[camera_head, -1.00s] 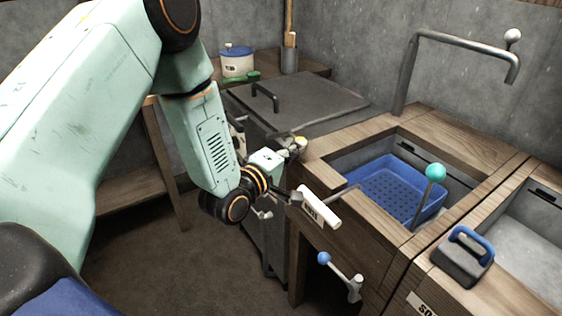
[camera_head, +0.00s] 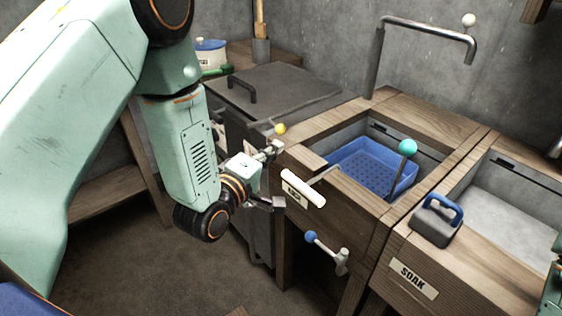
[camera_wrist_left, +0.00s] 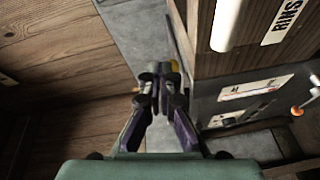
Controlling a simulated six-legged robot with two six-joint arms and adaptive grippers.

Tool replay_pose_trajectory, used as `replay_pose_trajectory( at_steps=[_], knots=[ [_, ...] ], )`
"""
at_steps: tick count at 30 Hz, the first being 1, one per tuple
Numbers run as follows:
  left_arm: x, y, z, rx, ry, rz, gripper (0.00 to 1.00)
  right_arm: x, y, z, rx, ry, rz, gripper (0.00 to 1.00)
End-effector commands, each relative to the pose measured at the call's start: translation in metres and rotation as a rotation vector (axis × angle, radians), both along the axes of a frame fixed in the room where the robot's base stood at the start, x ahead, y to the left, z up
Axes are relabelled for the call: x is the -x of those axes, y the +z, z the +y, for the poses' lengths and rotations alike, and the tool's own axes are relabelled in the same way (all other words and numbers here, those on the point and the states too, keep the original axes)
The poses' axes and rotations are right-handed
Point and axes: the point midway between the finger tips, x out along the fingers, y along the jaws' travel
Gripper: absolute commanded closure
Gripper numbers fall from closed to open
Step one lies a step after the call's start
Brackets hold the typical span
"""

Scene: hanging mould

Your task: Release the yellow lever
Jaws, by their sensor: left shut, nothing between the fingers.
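The yellow lever shows as a small yellow ball (camera_head: 280,129) at the front right edge of the dark lidded unit. The rest of the lever is hidden behind my gripper. My left gripper (camera_head: 272,148) is just below the ball in the head view, shut and empty. A small gap seems to separate its tips from the ball. In the left wrist view the two fingers (camera_wrist_left: 159,72) come together at the tips. A bit of yellow (camera_wrist_left: 174,66) shows just behind the right fingertip. My right gripper is out of view.
A white-handled lever (camera_head: 303,188) juts out close to the right of my left gripper. A blue-knobbed valve (camera_head: 328,252) is below it. The wooden sink unit holds a blue basket (camera_head: 355,165) and a teal-knobbed lever (camera_head: 408,147).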

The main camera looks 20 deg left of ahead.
Motion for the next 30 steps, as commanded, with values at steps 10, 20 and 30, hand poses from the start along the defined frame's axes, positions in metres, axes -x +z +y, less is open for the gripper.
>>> replay_pose_trajectory(
  at_steps=[10,20,30],
  knots=[
    [0.028,0.001,-0.029,-0.001,-0.002,0.003,1.0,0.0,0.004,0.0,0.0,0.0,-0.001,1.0],
    [0.036,0.002,-0.034,0.002,0.0,0.001,1.0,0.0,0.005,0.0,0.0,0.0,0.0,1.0],
    [0.036,0.002,-0.034,0.001,0.0,0.002,1.0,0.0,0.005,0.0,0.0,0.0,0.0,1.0]
  ],
)
